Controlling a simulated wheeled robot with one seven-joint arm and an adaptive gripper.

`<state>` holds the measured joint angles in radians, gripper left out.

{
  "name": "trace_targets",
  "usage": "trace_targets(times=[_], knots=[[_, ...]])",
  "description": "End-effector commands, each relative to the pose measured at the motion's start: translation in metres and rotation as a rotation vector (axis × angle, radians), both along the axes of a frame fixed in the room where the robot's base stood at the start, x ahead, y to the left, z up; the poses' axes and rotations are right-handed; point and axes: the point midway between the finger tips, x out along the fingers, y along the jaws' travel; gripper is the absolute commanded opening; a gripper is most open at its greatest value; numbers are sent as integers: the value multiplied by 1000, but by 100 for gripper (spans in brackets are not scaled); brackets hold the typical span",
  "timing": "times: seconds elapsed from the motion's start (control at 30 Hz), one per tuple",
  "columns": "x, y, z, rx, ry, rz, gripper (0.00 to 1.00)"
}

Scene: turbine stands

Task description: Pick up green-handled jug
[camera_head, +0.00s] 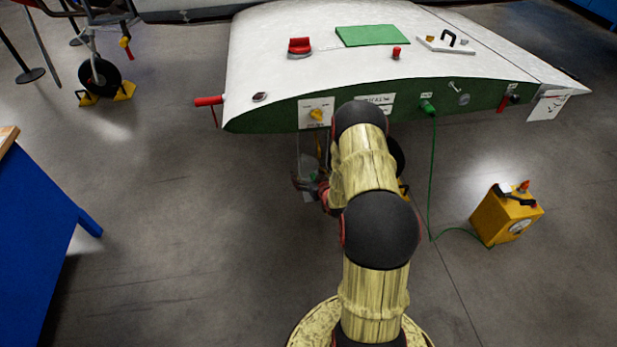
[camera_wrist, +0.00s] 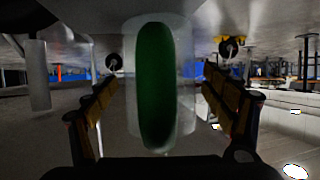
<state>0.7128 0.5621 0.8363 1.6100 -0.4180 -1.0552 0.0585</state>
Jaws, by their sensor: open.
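The green-handled jug (camera_wrist: 187,75) is a clear, cylinder-like vessel in the middle of the wrist view. Its long green handle (camera_wrist: 157,88) faces the camera. My gripper (camera_wrist: 161,82) is open, with one finger on each side of the jug and a small visible gap at both sides. In the head view my gripper (camera_head: 309,186) is beyond my arm, just below the front edge of the wing. A faint clear shape shows above it there, but my arm and the gripper hide much of that spot.
A white and green wing (camera_head: 270,60) spans the space ahead, with a red handle (camera_head: 208,101) sticking out at its left. A yellow box (camera_head: 500,218) with a green cable stands on the floor at right. A blue bench (camera_head: 35,240) is at left.

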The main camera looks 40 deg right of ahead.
Motion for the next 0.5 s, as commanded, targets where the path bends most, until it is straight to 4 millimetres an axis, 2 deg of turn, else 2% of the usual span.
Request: trace_targets(times=[0.07,0.5], knots=[[0,0,1,0,0,0,83],[-1,0,1,0,0,0,59]])
